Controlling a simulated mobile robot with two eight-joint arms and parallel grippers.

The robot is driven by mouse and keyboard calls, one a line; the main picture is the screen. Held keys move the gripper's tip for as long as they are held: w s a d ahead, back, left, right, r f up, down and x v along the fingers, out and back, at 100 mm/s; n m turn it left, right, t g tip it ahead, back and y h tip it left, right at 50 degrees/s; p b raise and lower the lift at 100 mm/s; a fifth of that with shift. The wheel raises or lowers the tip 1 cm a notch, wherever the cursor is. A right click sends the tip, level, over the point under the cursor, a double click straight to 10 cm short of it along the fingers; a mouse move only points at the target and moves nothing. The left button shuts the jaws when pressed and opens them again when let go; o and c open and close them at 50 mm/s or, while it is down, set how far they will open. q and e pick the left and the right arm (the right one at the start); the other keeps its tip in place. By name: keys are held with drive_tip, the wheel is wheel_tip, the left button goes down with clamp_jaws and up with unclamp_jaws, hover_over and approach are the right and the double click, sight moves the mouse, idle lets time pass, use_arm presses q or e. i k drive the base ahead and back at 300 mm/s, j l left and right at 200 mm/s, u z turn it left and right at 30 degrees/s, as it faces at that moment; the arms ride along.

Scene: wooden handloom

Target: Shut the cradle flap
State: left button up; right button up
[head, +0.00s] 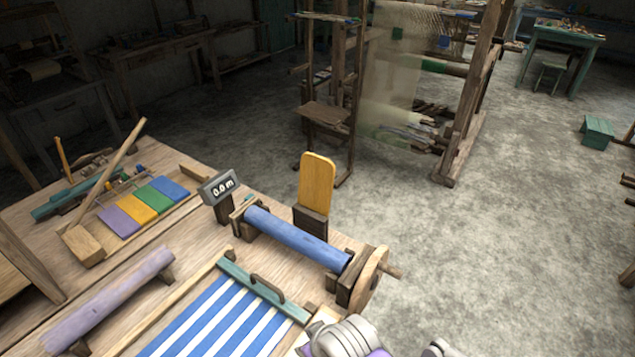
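A blue roll (295,238) lies in a wooden cradle on the workbench, with a round wooden wheel and crank (368,278) at its right end. A yellow rounded board (317,180), which looks like the cradle flap, stands upright behind the roll on a dark wooden block (311,222). It is raised clear of the roll. A grey and purple part of my arm, apparently my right gripper (320,322), shows at the bottom edge, in front of the cradle and apart from the yellow board. Its fingers cannot be made out clearly. My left gripper is not in view.
A small display (218,187) reading 0.0 m stands left of the roll. Blue-and-white striped cloth (215,320) lies in front, under a teal bar with a handle (262,290). A lilac roll (110,295) and coloured swatches (145,207) are at left. Open floor lies beyond.

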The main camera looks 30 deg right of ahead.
sight(318, 173)
drive_tip(key=k+l+u, duration=0.1)
drive_tip(key=l, duration=0.2)
drive_tip(key=k+l, duration=0.15)
drive_tip(key=l, duration=0.15)
drive_tip(key=k+l+u, duration=0.15)
drive_tip(key=l, duration=0.15)
drive_tip(key=k+l+u, duration=0.15)
drive_tip(key=l, duration=0.2)
drive_tip(key=l+u, duration=0.15)
drive_tip(key=l, duration=0.2)
drive_tip(key=k+l+u, duration=0.1)
drive_tip(key=l+u, duration=0.15)
drive_tip(key=l, duration=0.3)
drive_tip(key=k+l+u, duration=0.15)
drive_tip(key=l, duration=0.25)
drive_tip(key=k+l+u, duration=0.15)
drive_tip(key=l, duration=0.25)
drive_tip(key=i+l+u, duration=0.2)
drive_tip(key=l, duration=0.35)
drive_tip(key=l+u, duration=0.2)
drive_tip(key=l, duration=0.3)
drive_tip(key=i+l+u, duration=0.1)
drive_tip(key=l, duration=0.2)
drive_tip(key=i+l, duration=0.1)
drive_tip(key=l, duration=0.25)
drive_tip(key=l+u, duration=0.15)
drive_tip(key=l, duration=0.15)
drive_tip(key=i+j+u, duration=0.1)
